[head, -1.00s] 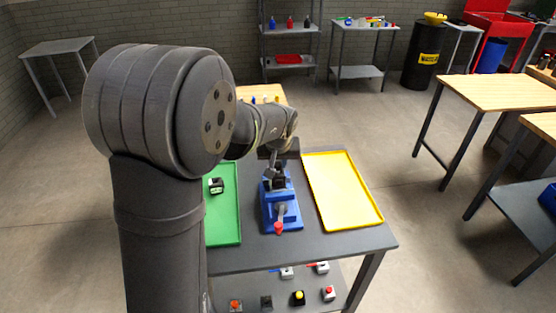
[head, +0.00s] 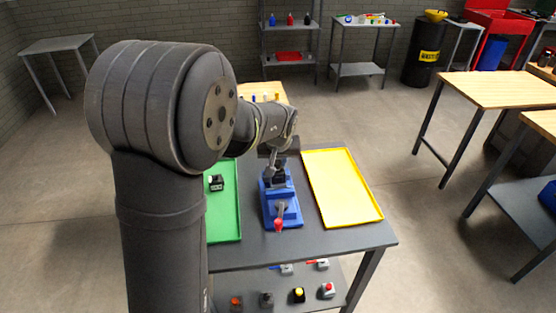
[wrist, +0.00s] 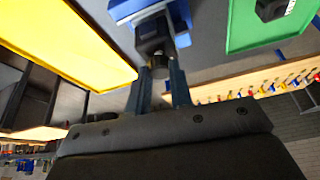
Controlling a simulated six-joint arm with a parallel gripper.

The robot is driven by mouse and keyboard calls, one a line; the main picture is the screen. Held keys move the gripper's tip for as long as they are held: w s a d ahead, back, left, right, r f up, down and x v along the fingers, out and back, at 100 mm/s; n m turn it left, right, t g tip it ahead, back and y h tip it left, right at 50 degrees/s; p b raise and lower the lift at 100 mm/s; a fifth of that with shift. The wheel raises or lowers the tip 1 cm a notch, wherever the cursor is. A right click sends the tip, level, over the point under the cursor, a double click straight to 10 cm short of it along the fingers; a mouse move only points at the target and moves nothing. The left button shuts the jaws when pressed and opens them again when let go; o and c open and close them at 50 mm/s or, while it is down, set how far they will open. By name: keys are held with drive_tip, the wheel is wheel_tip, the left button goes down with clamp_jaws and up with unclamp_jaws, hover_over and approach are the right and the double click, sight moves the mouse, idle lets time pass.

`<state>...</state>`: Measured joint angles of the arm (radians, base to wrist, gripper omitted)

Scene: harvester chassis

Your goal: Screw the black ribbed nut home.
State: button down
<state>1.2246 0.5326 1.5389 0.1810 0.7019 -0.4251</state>
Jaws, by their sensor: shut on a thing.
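The black ribbed nut (wrist: 160,61) shows small and dark between my fingertips in the wrist view; its ribs are too small to make out. My gripper (wrist: 158,75) is shut on it. Beyond the nut is a black block-shaped body (wrist: 152,35), held in a blue vise (wrist: 126,10). In the head view the blue vise (head: 284,212) stands mid-table with its red-tipped handle toward the front. My gripper (head: 272,171) reaches down over the vise there, and the nut is hidden. I cannot tell how far the nut is seated.
A green tray (head: 226,225) lies left of the vise with a black-and-white part (head: 216,182) in it. An empty yellow tray (head: 342,190) lies to the right. Several small devices sit on the lower shelf (head: 255,283). A wooden-topped table (head: 262,90) stands behind.

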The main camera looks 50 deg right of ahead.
drive_tip(key=shift+f, duration=0.4)
drive_tip(key=c, duration=1.2)
unclamp_jaws()
drive_tip(key=shift+r, duration=0.15)
drive_tip(key=v, duration=1.7)
drive_tip(key=x, duration=1.7)
